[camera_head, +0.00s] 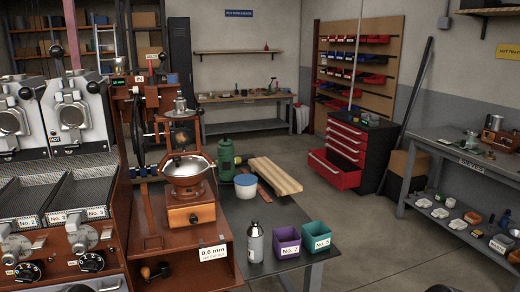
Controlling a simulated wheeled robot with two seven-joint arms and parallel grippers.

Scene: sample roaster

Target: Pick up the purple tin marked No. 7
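The purple tin (286,243) stands upright and open-topped near the front of the dark bench. Its white label reads No. 7. A teal tin (316,237) of like shape stands just to its right, with a numbered label too small to read surely. A silver bottle with a dark cap (255,243) stands close to the left of the purple tin. Neither of my grippers can be made out. Only small dark shapes show at the bottom edge, and I cannot tell what they are.
A wooden grinder (190,214) with a 0.6 mm card stands left of the bottle. Behind the tins are a white tub with a blue rim (245,187), wooden boards (276,176) and a green canister (226,158). The bench between the tub and the tins is clear.

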